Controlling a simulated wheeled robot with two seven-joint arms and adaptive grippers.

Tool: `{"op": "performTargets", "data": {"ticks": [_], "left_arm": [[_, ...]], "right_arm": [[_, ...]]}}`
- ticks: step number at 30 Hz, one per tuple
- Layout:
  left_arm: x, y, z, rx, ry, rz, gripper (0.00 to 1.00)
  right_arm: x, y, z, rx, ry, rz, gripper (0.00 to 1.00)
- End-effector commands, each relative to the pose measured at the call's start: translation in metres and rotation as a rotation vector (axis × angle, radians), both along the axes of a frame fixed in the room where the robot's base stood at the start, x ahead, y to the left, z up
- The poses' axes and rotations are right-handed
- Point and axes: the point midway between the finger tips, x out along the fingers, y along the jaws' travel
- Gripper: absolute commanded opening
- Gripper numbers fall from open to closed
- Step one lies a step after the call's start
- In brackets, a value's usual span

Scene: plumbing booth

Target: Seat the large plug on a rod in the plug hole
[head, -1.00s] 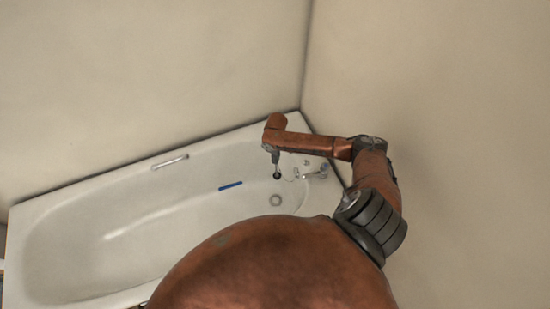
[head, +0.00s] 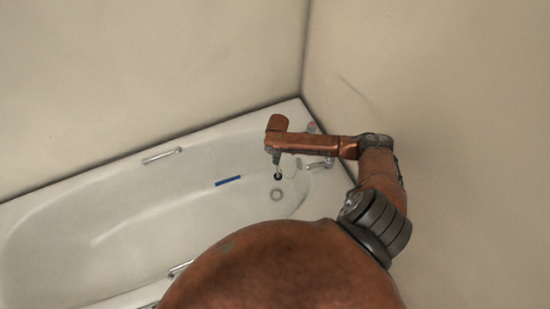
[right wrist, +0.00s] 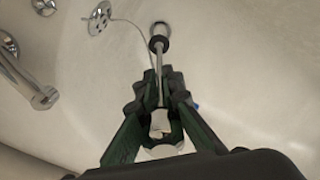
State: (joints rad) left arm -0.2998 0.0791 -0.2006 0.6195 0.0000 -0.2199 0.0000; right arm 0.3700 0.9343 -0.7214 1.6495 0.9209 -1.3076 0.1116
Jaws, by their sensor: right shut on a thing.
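The large plug (head: 278,176) is a dark disc on a pale rod (right wrist: 160,68), with a chain attached. My right gripper (head: 277,157) is shut on the rod above the tub floor. In the right wrist view, the gripper (right wrist: 160,82) has the rod between its fingers, with the plug (right wrist: 158,43) beyond the fingertips. The plug hole (head: 277,195) is a ring in the tub floor, just below the plug in the head view. In the right wrist view, the plug hole (right wrist: 160,28) is partly hidden behind the plug. The plug appears above the floor, apart from the hole. My left gripper is out of view.
The white bathtub (head: 50,235) stands in the wall corner. A chrome tap (right wrist: 38,92) and overflow plate (right wrist: 98,18) are left of the plug in the wrist view. A blue strip (head: 228,181) lies on the tub floor. A grab handle (head: 162,156) is on the far side.

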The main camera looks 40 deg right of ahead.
Motion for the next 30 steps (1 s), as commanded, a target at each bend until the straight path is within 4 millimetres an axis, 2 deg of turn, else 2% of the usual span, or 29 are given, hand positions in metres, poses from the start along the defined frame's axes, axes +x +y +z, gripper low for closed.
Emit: {"op": "performTargets", "data": {"ticks": [1, 3, 30], "left_arm": [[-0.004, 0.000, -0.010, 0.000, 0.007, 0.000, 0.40], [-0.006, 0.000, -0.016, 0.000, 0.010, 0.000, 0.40], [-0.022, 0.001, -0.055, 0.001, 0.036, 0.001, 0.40]], "right_arm": [[0.000, 0.000, -0.011, 0.000, 0.002, 0.000, 0.00], [-0.001, 0.000, -0.018, -0.001, 0.003, 0.000, 0.00], [-0.001, 0.000, -0.119, 0.000, 0.002, -0.001, 0.00]]}}
